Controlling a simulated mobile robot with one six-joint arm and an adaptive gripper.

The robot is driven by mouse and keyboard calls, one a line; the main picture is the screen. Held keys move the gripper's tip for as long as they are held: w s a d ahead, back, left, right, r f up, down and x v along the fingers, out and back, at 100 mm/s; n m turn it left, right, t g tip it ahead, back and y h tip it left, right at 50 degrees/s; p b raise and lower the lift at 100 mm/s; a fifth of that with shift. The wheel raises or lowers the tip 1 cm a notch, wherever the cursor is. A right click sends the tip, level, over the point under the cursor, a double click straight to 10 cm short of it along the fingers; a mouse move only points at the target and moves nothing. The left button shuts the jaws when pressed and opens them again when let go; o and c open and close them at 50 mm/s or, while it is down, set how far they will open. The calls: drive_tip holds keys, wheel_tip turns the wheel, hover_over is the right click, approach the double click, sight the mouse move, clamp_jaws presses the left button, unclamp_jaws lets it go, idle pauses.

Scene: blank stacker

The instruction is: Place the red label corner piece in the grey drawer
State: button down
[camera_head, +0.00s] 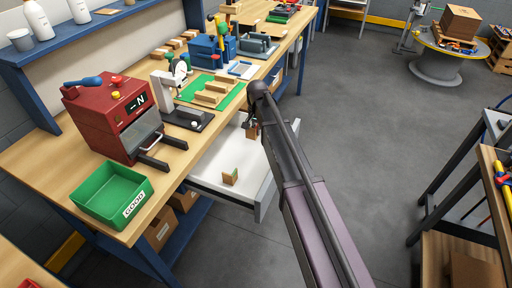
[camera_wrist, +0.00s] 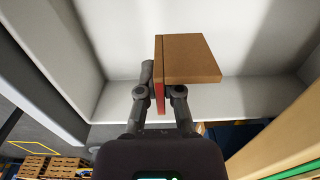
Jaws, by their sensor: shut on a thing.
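The red label corner piece is a brown block with a red face, held in my gripper (camera_wrist: 160,95). In the wrist view the piece (camera_wrist: 192,58) sticks out past the fingertips, with its red side toward the left finger. The grey drawer (camera_head: 266,196) is pulled out from the workbench, with a pale inside that also fills much of the wrist view (camera_wrist: 120,45). In the head view my gripper (camera_head: 250,124) and the piece (camera_head: 252,134) are over the drawer's back right part. I cannot tell whether the piece touches the drawer floor.
Another brown corner piece with a green edge (camera_head: 229,178) stands in the drawer toward the front. A green bin marked GOOD (camera_head: 100,190) and a red machine (camera_head: 105,112) stand on the workbench. A green mat (camera_head: 188,93) with wooden blocks lies behind the drawer.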

sight(257, 126)
drive_tip(key=shift+f+b, duration=1.1)
drive_tip(key=shift+f, duration=0.4)
drive_tip(key=shift+f+b, duration=1.9)
drive_tip(key=shift+f, duration=0.1)
drive_tip(key=c, duration=0.8)
unclamp_jaws()
wheel_tip(257, 126, up, 12)
drive_tip(key=p, duration=1.2)
drive_tip(key=shift+r, duration=0.2)
